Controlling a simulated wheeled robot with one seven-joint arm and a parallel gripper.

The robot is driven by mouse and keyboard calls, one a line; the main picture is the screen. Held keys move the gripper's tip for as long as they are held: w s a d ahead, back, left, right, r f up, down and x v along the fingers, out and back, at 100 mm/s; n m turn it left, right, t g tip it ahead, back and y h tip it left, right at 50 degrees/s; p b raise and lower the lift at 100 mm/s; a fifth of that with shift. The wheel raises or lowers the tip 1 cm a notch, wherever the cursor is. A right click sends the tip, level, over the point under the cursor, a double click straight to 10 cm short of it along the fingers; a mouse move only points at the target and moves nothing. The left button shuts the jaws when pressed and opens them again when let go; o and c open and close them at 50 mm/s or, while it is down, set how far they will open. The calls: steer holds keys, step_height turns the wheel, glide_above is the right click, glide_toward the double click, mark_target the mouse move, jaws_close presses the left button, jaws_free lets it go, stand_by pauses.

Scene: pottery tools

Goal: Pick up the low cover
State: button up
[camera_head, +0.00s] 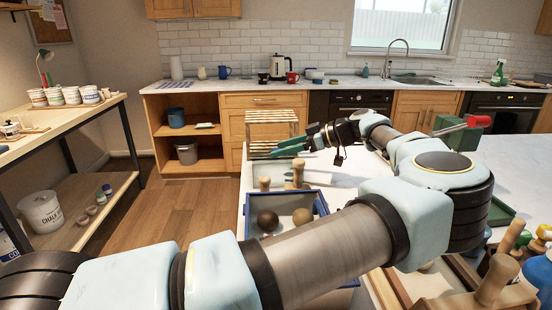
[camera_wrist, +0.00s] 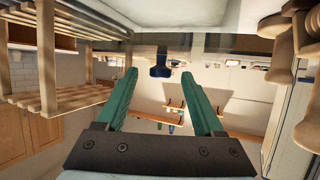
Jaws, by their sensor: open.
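My gripper (camera_head: 283,148) is held over the far left part of the white worktop (camera_head: 345,170), with its green fingers pointing left. In the wrist view my gripper (camera_wrist: 159,75) has its two fingers well apart and nothing between them. I cannot pick out the low cover in either view. My arm hides much of the middle of the worktop in the head view.
A slatted wooden rack (camera_head: 258,127) stands just beyond my gripper; it also shows in the wrist view (camera_wrist: 62,100). A blue tray (camera_head: 247,225) with balls lies nearer. Wooden-handled tools and bottles crowd the right front. A green box (camera_head: 457,136) stands behind my arm.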

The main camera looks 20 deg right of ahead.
steer(key=shift+x, duration=1.25)
jaws_close()
